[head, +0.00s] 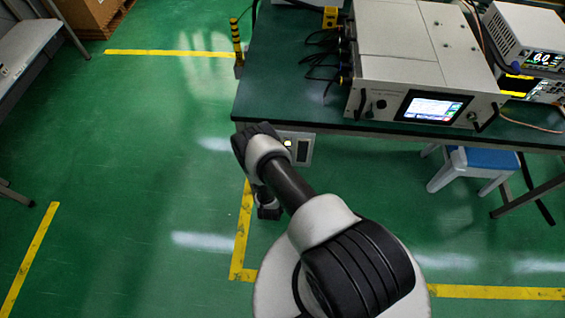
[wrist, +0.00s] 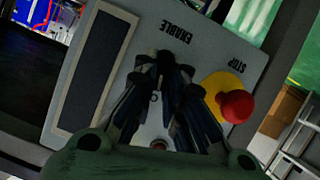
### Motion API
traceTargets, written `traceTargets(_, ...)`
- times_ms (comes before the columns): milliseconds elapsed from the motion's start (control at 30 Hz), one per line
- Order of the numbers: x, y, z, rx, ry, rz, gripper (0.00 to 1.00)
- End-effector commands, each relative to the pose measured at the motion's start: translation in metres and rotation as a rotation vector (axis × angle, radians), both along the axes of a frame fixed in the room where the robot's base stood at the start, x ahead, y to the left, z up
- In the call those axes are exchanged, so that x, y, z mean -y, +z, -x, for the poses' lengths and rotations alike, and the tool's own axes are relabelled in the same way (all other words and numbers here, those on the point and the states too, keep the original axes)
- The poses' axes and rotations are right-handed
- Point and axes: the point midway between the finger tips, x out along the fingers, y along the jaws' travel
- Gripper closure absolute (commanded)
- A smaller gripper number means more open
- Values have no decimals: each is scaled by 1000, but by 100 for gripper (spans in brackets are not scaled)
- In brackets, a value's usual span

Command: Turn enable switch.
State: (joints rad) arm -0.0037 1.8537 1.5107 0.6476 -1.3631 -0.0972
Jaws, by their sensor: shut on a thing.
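The grey control panel (wrist: 97,72) fills the middle of the wrist view, tilted, with the word ENABLE upside down on it. My gripper (wrist: 168,72) is in front of it, its dark fingertips closed together just below that word. The fingers are shut on the enable switch, which they almost wholly hide, so I cannot tell which way it points.
A red stop button (wrist: 236,106) on a yellow base sits close to the right of my fingers. A dark window is on the panel's left. The green table (head: 275,80) carries a generator box (head: 430,65) with a lit screen. A blue-topped stool (head: 475,165) stands below.

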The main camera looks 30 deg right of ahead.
Motion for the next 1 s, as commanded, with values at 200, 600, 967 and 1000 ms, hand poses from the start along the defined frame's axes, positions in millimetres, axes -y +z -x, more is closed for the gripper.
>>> traceTargets(200,0,0,0,-1,0,2,84)
traceTargets(600,0,0,0,-2,0,3,69)
traceTargets(967,-17,10,19,-4,5,2,69)
traceTargets(1000,-22,13,25,-5,7,4,69)
